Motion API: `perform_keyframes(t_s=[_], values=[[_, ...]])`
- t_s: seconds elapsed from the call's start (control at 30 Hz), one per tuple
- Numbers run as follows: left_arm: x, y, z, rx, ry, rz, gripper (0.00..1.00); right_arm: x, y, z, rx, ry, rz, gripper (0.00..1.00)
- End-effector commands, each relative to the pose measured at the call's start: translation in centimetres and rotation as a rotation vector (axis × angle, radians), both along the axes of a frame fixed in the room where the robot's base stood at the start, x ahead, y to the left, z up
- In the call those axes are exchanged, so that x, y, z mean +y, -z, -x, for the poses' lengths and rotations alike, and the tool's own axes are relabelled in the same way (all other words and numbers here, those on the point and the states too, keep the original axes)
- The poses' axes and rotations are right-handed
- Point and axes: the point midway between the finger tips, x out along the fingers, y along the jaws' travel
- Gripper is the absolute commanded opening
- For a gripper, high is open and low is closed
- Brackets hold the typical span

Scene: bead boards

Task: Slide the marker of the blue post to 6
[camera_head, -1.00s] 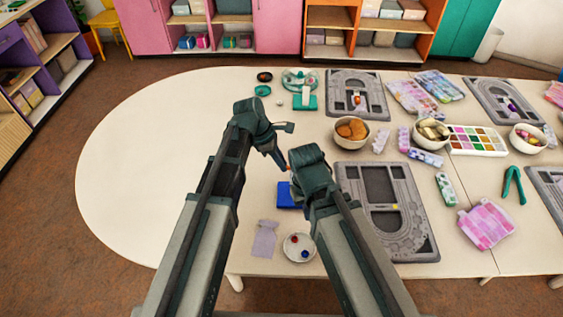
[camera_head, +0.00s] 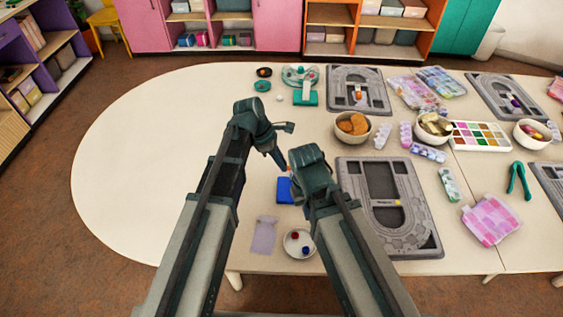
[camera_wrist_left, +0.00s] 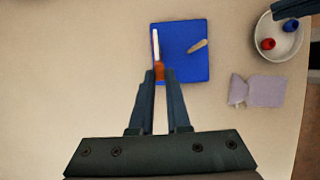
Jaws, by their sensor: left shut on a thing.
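The blue post stands on a flat blue base (camera_head: 284,190), partly behind my right arm in the head view. In the left wrist view its blue base (camera_wrist_left: 190,62) carries a white upright (camera_wrist_left: 155,45) with an orange marker (camera_wrist_left: 159,72) on it. My left gripper (camera_head: 281,165) comes down over the base. In the left wrist view its fingers (camera_wrist_left: 160,76) are shut on the orange marker. Any numbers on the post cannot be read. My right gripper's fingers are hidden behind its wrist in the head view; a dark part of it may show at the wrist view's upper right.
A white bowl (camera_head: 286,243) with red and blue beads and a pale lilac pouch (camera_head: 262,235) lie near the front edge. A grey bead board (camera_head: 420,238) lies right of my arms. The table's left part (camera_head: 130,160) is clear.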

Motion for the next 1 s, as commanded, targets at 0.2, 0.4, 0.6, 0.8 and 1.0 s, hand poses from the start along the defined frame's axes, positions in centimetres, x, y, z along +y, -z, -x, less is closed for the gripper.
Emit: perform_keyframes(t_s=[0.2,0.4,0.6,0.8,1.0], values=[[0.0,0.1,0.0,0.0,0.0,0.0,0.0,0.0,0.1,0.0,0.0,0.0,0.0,0.0],[0.0,0.1,0.0,0.0,0.0,0.0,0.42,0.0,0.1,0.0,0.0,0.0,0.0,0.0],[0.0,0.1,0.0,0.0,0.0,0.0,0.5,0.0,0.1,0.0,0.0,0.0,0.0,0.0],[0.0,0.0,0.0,0.0,0.0,0.0,0.5,0.0,0.0,0.0,0.0,0.0,0.0,0.0],[0.4,-1.1,0.0,0.0,-0.001,0.0,0.5,0.0,-1.1,0.0,0.0,0.0,0.0,0.0]])
